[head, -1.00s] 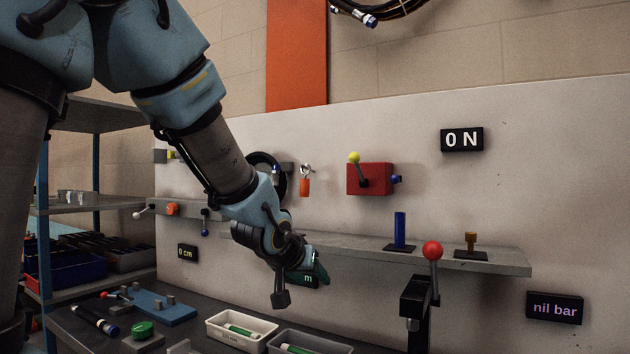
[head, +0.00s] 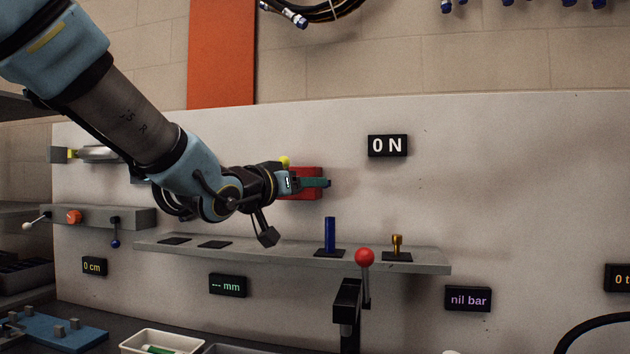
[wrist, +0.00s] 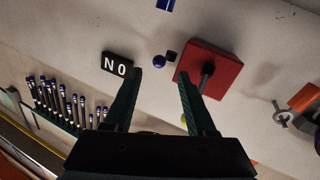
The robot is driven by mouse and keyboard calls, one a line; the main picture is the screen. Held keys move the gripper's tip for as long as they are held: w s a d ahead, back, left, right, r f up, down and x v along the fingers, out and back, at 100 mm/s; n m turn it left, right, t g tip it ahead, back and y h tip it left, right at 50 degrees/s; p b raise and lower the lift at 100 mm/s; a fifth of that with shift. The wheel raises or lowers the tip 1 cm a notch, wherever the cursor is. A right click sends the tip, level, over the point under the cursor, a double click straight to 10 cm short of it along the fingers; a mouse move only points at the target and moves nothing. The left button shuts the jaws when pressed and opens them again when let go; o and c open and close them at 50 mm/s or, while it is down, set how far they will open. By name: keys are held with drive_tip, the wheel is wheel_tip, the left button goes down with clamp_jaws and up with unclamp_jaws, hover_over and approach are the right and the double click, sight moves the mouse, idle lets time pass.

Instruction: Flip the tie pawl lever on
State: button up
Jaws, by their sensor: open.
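A red box (head: 307,193) on the white wall panel carries a dark lever with a yellow ball (head: 285,160); I take this as the tie pawl lever, though no label shows. My gripper (head: 322,183) is in front of the box and hides much of it. In the wrist view the red box (wrist: 222,68) is ahead, with the dark lever (wrist: 206,76) pointing towards me. My gripper (wrist: 160,80) is open and empty. Its right finger overlaps the box's lower left edge beside the lever. The yellow ball (wrist: 184,120) is mostly hidden behind that finger. A blue knob (wrist: 159,61) sits left of the box.
A "0 N" display (head: 387,146) is right of the box. Below, a grey shelf (head: 290,256) holds a blue cylinder (head: 330,234) and a brass fitting (head: 397,243). A red-ball lever (head: 364,257) stands in front.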

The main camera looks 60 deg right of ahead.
drive_tip(key=shift+s+d+p, duration=0.1)
drive_tip(key=shift+d+p, duration=0.65)
drive_tip(key=shift+d, duration=2.05)
drive_tip(key=shift+c, duration=0.3)
clamp_jaws()
